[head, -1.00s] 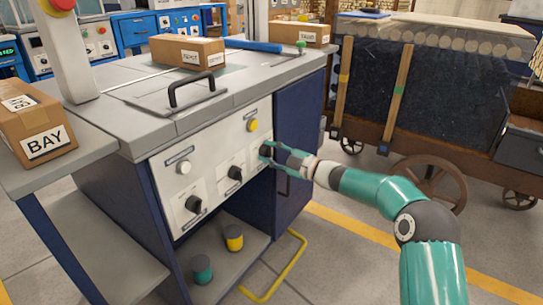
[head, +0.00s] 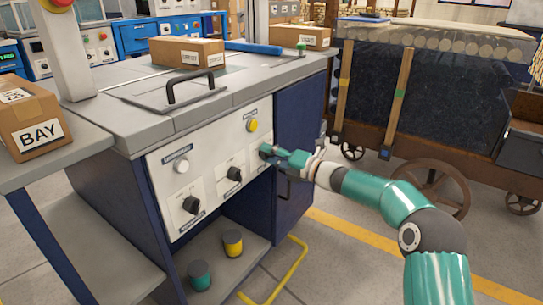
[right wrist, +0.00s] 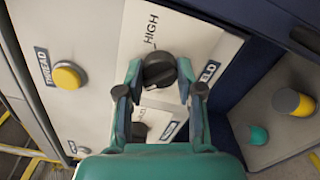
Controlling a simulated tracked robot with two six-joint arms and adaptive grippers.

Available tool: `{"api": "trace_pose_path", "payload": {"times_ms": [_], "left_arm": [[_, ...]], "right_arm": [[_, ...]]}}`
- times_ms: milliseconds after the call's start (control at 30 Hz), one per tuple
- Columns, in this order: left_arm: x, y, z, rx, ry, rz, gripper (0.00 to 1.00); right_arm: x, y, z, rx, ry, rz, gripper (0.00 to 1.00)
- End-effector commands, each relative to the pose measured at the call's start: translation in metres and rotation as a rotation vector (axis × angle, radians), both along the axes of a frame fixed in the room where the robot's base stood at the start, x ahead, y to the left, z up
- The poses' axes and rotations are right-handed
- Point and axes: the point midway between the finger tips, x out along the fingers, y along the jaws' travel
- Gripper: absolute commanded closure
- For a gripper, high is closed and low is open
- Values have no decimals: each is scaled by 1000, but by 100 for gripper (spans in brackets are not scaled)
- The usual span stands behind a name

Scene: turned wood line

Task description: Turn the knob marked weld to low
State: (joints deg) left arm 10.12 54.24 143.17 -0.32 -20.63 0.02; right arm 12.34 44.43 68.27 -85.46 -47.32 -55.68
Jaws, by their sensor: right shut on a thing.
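The weld knob (right wrist: 160,68) is dark and round, on a white panel, between the two fingertips of my right gripper (right wrist: 159,76) in the right wrist view. The word HIGH (right wrist: 151,30) is printed beside it. Its label (right wrist: 208,74) is partly covered by a finger, with "ELD" readable. The low mark is not readable. In the head view, my right gripper (head: 268,152) is at the rightmost dark knob on the cabinet front, its fingers shut on it and hiding most of it. My left gripper is out of view.
Two more dark knobs (head: 234,173) (head: 192,204), a yellow button (head: 252,125) and a white button (head: 181,166) share the panel. Teal (head: 199,275) and yellow (head: 233,243) cylinders stand on the shelf below. A wheeled cart (head: 437,170) is behind my right arm.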

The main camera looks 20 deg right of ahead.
Motion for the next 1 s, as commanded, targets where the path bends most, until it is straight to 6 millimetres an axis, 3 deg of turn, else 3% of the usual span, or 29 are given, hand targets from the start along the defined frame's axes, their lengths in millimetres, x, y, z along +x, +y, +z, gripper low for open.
{"api": "trace_pose_path", "payload": {"times_ms": [400, 967, 1000], "left_arm": [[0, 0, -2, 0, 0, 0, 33], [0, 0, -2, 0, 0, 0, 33], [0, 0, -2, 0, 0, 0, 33]], "right_arm": [[-1, 1, -7, -187, -132, 5, 98], [-1, 1, -9, -217, -154, 7, 98], [-1, 1, -9, -217, -154, 7, 62]]}}
